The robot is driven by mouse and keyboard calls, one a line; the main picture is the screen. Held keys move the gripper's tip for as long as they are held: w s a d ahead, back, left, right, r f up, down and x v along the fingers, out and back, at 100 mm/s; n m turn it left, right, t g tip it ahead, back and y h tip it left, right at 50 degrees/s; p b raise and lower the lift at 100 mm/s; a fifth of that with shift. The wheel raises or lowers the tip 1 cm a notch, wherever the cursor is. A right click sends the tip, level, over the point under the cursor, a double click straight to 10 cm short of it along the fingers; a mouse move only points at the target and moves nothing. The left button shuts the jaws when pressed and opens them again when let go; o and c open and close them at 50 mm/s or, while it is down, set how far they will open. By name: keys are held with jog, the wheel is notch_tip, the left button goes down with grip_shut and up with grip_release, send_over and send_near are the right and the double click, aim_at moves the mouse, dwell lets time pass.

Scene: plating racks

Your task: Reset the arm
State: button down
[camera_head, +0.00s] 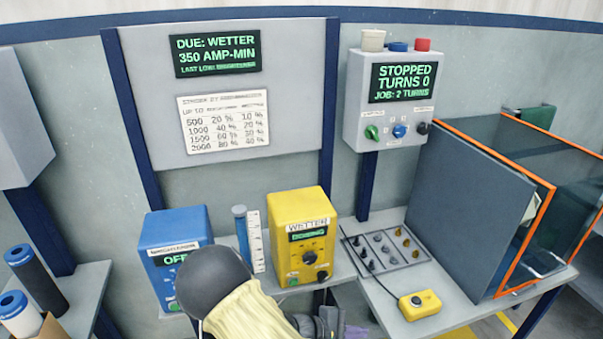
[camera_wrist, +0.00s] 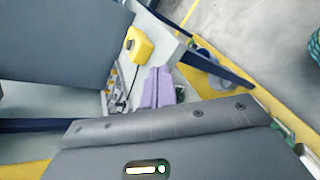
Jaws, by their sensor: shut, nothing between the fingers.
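My arm comes up from the bottom middle of the head view, with a dark rounded joint and a cream-coloured sleeve. My gripper (camera_head: 355,332) is at the bottom edge there, its purple fingers partly cut off by the frame. It is in front of the bench, low and to the right of the yellow wetter box (camera_head: 302,240). In the wrist view my gripper's lilac fingers (camera_wrist: 157,86) are together with nothing between them.
A blue box (camera_head: 172,232) reading OFF stands left of the wetter box, which appears to read DOSING. A yellow button box (camera_head: 420,304) with a cable lies on the right bench; it also shows in the wrist view (camera_wrist: 140,44). Orange-framed panels (camera_head: 510,230) stand right.

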jog(key=s+r+m+y+p, duration=0.1)
jog(key=s+r+m+y, duration=0.1)
jog(key=r+m+y, duration=0.2)
jog(key=s+d+r+m+y+p, duration=0.1)
jog(key=s+r+m+y+p, duration=0.1)
jog(key=r, duration=0.7)
jog(key=s+r+m+y+p, duration=0.1)
jog(key=s+r+m+y, duration=0.3)
jog(key=r+m+y, duration=0.1)
jog(key=shift+s+d+r+m+g+y, duration=0.15)
jog(key=shift+d+r+m+g+y, duration=0.2)
jog(key=shift+r+y, duration=0.45)
